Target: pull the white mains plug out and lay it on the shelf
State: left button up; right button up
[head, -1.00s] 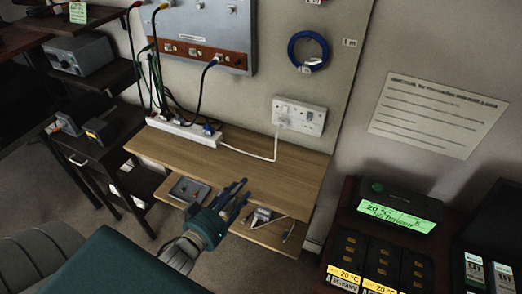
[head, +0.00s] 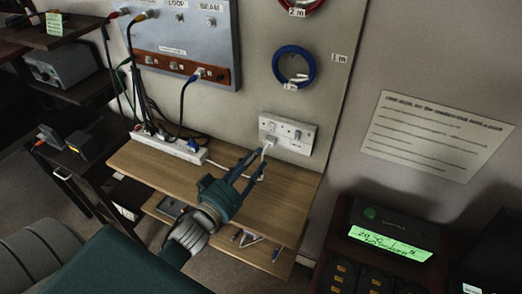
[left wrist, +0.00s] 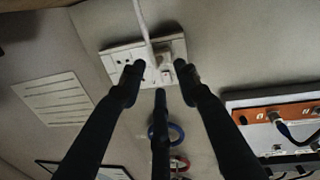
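The white mains plug (head: 268,140) sits in the left half of the white double wall socket (head: 292,133), and its white lead hangs down to the shelf. In the left wrist view the plug (left wrist: 165,59) and its lead show against the socket plate (left wrist: 122,55). My left gripper (head: 256,163) is just in front of and below the plug. Its fingers are spread and apart from each other, with the plug beyond the gap between the tips; I see no grip on it. The wooden shelf (head: 287,196) is under the gripper. My right gripper is not in view.
A white power strip (head: 165,145) with several leads lies at the shelf's back left. Small items lie on a lower shelf (head: 272,262). The shelf's right end is clear. A blue cable coil (head: 275,66) hangs above the socket.

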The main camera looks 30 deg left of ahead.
aim_at(270, 142)
pick_arm(q)
jog(key=w, duration=0.5)
jog(key=shift+d+f+p, duration=0.1)
jog(key=shift+d+p, duration=0.1)
jog(key=shift+p, duration=0.1)
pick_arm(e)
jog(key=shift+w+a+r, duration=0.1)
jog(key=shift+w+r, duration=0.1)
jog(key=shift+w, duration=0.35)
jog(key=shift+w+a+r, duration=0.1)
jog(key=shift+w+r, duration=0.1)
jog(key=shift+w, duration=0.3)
pick_arm(q)
jog(key=c, duration=0.8)
jog(key=shift+a, duration=0.1)
grip_shut()
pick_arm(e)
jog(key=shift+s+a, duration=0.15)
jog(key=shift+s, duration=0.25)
